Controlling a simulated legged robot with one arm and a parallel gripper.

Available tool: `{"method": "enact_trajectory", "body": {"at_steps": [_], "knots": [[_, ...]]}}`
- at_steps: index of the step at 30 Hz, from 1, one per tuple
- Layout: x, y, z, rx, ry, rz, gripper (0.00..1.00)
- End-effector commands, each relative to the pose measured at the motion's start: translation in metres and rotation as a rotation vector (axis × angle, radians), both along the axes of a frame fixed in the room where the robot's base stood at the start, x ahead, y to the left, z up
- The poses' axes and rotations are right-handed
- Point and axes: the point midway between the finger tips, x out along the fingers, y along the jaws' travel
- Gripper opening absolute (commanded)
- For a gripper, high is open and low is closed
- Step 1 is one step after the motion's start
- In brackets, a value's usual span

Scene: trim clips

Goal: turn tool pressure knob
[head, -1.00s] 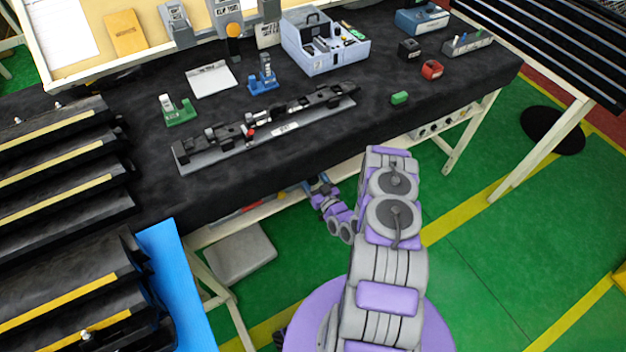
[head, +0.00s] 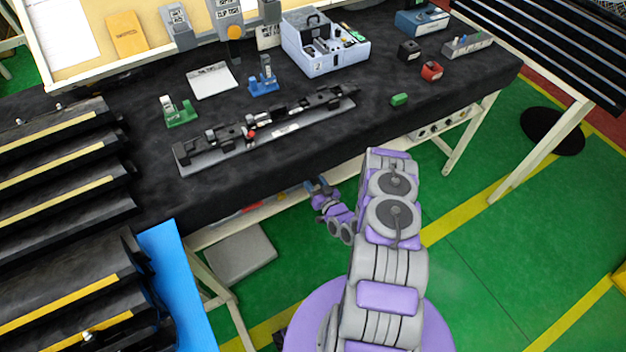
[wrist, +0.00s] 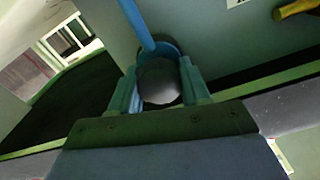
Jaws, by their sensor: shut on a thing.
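In the wrist view a round grey knob (wrist: 160,82) sits between the two teal fingers of my gripper (wrist: 162,92). The fingers are shut on it, one on each side. A blue collar and a blue tube (wrist: 136,22) show just behind the knob; the tube runs up and to the left. In the head view my gripper (head: 318,190) is below the front edge of the black table, by the lower shelf. The knob cannot be made out there, and any marking on it is not visible.
The black-covered table (head: 400,130) holds a long rail fixture (head: 285,131), a grey-blue case (head: 325,62) and small stands. A pale lower shelf (head: 270,222) lies under it. Black racks (head: 60,220) stand at left. Green floor is clear at right.

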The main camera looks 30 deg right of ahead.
Motion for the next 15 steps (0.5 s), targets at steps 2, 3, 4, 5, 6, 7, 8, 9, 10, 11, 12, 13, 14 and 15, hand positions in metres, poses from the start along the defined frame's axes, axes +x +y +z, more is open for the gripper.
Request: {"method": "enact_trajectory", "body": {"at_steps": [2, 3, 4, 5, 6, 7, 8, 9, 10, 11, 12, 13, 14, 15], "knots": [[0.0001, -0.0023, 0.0021, 0.071, 0.000, -0.004, 0.16], [0.0002, -0.0026, 0.0021, 0.107, 0.001, -0.004, 0.16], [0.0002, -0.0027, 0.0019, 0.131, 0.002, -0.004, 0.16], [0.0002, -0.0029, 0.0018, 0.153, 0.002, -0.004, 0.16], [0.0002, -0.0031, 0.0016, 0.178, 0.002, -0.006, 0.16], [0.0002, -0.0033, 0.0016, 0.195, 0.003, -0.006, 0.16], [0.0002, -0.0033, 0.0014, 0.206, 0.003, -0.006, 0.16], [0.0002, -0.0035, 0.0014, 0.219, 0.004, -0.006, 0.16], [0.0003, -0.0036, 0.0014, 0.225, 0.003, -0.006, 0.16], [0.0003, -0.0037, 0.0014, 0.228, 0.003, -0.006, 0.16], [0.0003, -0.0038, 0.0013, 0.230, 0.003, -0.006, 0.16], [0.0003, -0.0038, 0.0013, 0.231, 0.003, -0.006, 0.16], [0.0003, -0.0039, 0.0013, 0.230, 0.003, -0.006, 0.16], [0.0003, -0.0040, 0.0014, 0.230, 0.003, -0.006, 0.16]]}}
